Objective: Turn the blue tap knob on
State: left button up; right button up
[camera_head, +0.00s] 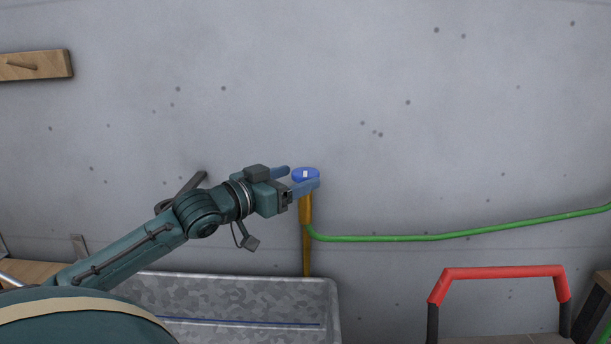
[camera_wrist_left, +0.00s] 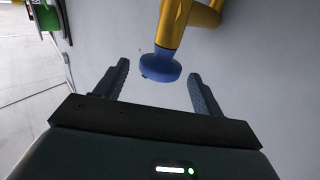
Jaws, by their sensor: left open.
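The blue tap knob (camera_head: 306,173) is a round disc with a small white mark, on top of a brass tap (camera_head: 305,207) at the grey wall. My left gripper (camera_head: 297,178) is open at the knob, with one finger behind it and one in front in the head view. In the left wrist view the knob (camera_wrist_left: 161,66) lies between and just beyond the two open fingers (camera_wrist_left: 158,78), with a visible gap on both sides. The yellow tap body (camera_wrist_left: 181,25) shows above it. My right gripper is not in view.
A green hose (camera_head: 430,237) runs right from the tap along the wall. A grey metal trough (camera_head: 332,300) stands below. A red-handled frame (camera_head: 500,271) stands at lower right. A wooden wall piece (camera_head: 50,65) is at upper left. The wall above the tap is clear.

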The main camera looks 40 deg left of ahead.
aim_at(296, 177)
pick_arm(q)
jog(key=shift+w+d, duration=0.15)
jog(key=shift+w, duration=1.7)
jog(key=shift+c, duration=0.5)
jog(key=c, duration=0.8)
